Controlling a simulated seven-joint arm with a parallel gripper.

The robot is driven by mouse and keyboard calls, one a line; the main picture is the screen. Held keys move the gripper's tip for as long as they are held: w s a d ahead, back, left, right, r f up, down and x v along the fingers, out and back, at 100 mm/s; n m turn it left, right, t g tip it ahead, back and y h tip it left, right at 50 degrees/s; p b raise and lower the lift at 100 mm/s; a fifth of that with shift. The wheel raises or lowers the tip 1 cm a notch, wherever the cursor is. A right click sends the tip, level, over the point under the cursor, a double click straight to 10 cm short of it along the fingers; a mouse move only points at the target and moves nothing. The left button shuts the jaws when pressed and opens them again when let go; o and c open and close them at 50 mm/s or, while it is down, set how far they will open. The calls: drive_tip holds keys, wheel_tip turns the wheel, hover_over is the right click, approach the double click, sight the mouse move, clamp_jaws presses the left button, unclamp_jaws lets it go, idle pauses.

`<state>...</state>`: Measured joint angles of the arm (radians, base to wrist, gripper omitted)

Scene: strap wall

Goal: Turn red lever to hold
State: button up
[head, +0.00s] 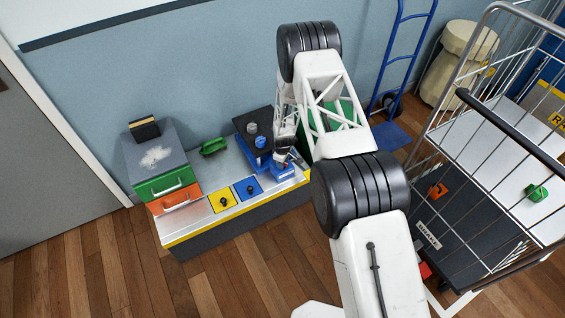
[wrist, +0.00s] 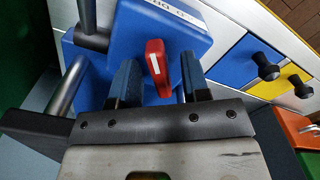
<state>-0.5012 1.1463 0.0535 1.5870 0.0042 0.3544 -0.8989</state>
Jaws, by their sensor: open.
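The red lever (wrist: 158,68) with a white mark stands up from a blue box (wrist: 205,28) in the wrist view. A white label with dark letters lies on the box's top edge, partly cut off and not clearly readable. My gripper (wrist: 160,76) is open, with one blue-padded finger on each side of the lever and a gap showing on both sides. In the head view the blue box (head: 284,174) sits at the right end of the bench, and my gripper (head: 284,152) is over it. The lever is mostly hidden there.
Blue (head: 248,189) and yellow (head: 222,200) panels with black knobs lie left of the box. Green (head: 166,184) and orange (head: 175,203) drawers stand at the bench's left end. A wire cage trolley (head: 490,110) stands at the right. The wooden floor in front is clear.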

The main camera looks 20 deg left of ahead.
drive_tip(key=shift+c, duration=0.3)
clamp_jaws()
drive_tip(key=shift+m, duration=0.4)
drive_tip(key=m, duration=0.6)
drive_tip(key=shift+s, duration=0.15)
drive_tip(key=m, duration=0.3)
drive_tip(key=shift+a+m, duration=0.1)
drive_tip(key=shift+m, duration=0.2)
drive_tip(key=shift+a+m, duration=0.1)
drive_tip(key=shift+m, duration=1.7)
